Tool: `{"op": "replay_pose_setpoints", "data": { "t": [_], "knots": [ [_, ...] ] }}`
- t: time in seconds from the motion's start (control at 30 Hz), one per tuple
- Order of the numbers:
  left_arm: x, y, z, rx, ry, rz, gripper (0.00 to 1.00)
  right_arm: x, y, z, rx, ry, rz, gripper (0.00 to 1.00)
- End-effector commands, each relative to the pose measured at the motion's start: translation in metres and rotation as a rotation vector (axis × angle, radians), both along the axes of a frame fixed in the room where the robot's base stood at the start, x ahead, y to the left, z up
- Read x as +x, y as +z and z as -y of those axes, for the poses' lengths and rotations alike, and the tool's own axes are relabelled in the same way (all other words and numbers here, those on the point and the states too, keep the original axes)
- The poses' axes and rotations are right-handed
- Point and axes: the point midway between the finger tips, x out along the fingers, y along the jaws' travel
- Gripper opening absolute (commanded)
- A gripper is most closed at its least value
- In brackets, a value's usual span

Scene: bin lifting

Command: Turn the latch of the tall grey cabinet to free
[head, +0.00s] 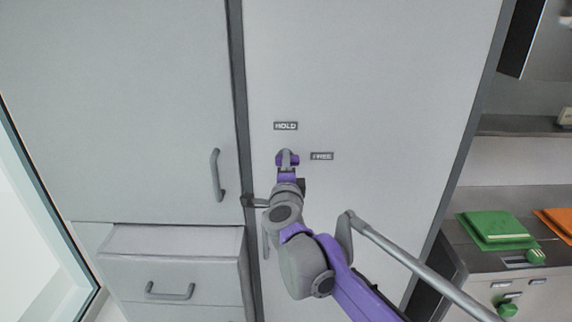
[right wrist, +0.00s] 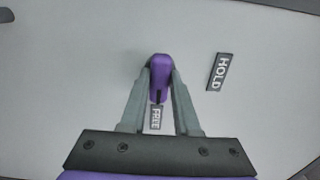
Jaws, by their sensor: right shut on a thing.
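The tall grey cabinet (head: 370,70) fills the middle of the head view. Its purple latch (head: 294,160) sits on the door below the HOLD label (head: 286,126) and left of the FREE label (head: 321,156). My right gripper (head: 287,157) is at the latch and partly covers it. In the right wrist view the two fingers close on the purple latch (right wrist: 160,75). One end of the latch points at the FREE label (right wrist: 156,117); the HOLD label (right wrist: 219,72) is off to its side. My left gripper is not in view.
Left of the tall cabinet is another grey cupboard door with a vertical handle (head: 217,175) and a drawer with a handle (head: 170,291). To the right, a counter holds a green item (head: 492,228) and an orange item (head: 557,221), below a shelf (head: 530,125).

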Motion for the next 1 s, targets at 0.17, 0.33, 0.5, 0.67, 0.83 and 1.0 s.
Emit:
{"op": "replay_pose_setpoints", "data": {
  "t": [0.17, 0.33, 0.5, 0.67, 0.83, 1.0],
  "knots": [
    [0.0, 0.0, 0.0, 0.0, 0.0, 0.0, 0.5, 0.0, 0.001, 0.0, 0.002, -0.001, 0.0, 0.0],
    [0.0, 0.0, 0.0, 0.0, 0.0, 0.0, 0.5, 0.0, 0.0, 0.0, 0.001, -0.001, 0.0, 0.5],
    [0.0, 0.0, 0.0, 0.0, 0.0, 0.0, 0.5, 0.0, 0.0, 0.0, 0.0, 0.0, 0.0, 0.6],
    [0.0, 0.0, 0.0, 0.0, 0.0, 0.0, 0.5, 0.0, 0.0, 0.0, 0.0, 0.0, 0.0, 0.6],
    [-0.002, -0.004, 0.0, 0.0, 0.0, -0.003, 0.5, -0.014, -0.001, 0.0, 0.0, 0.001, -0.001, 0.6],
    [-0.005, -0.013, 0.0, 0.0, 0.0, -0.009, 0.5, -0.047, -0.002, -0.001, 0.0, 0.002, -0.002, 0.6]
  ]
}}
